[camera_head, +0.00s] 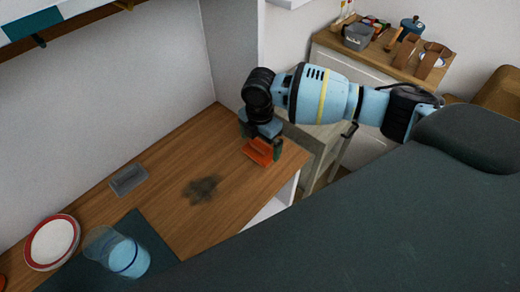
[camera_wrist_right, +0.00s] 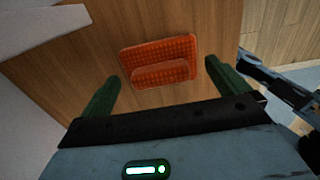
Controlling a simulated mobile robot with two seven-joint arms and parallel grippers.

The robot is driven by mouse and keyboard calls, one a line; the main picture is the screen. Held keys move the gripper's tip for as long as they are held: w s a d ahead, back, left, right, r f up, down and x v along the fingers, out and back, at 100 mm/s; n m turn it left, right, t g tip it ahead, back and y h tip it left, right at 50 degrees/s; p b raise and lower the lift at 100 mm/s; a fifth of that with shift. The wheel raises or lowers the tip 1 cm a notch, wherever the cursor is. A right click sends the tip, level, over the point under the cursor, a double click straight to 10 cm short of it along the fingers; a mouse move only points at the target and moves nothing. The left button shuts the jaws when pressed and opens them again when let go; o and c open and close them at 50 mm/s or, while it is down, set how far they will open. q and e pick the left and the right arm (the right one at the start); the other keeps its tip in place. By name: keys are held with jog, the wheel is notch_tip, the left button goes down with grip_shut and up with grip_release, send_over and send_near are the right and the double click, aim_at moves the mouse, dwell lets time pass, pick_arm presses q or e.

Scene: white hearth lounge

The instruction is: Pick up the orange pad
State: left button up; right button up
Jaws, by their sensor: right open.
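The orange pad (camera_head: 262,151) lies on the wooden counter (camera_head: 160,185) near its right end in the head view. In the right wrist view the orange pad (camera_wrist_right: 158,60) shows a studded flat base with a raised bar along it. My right gripper (camera_head: 261,143) is over the pad, and its lower part hides some of it in the head view. In the right wrist view its two green fingers (camera_wrist_right: 160,85) are spread apart, with the pad lying ahead between them and nothing gripped. My left gripper is not in view.
A dark smudge (camera_head: 202,188) and a grey pad (camera_head: 128,179) lie on the counter. A red-rimmed plate (camera_head: 52,242) and a clear cup with blue (camera_head: 128,257) stand at the lower left. A cabinet (camera_head: 375,62) holding several items stands behind my right arm.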

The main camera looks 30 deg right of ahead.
jog(key=shift+f, duration=0.6)
jog(key=c, duration=0.7)
jog(key=shift+r, duration=0.15)
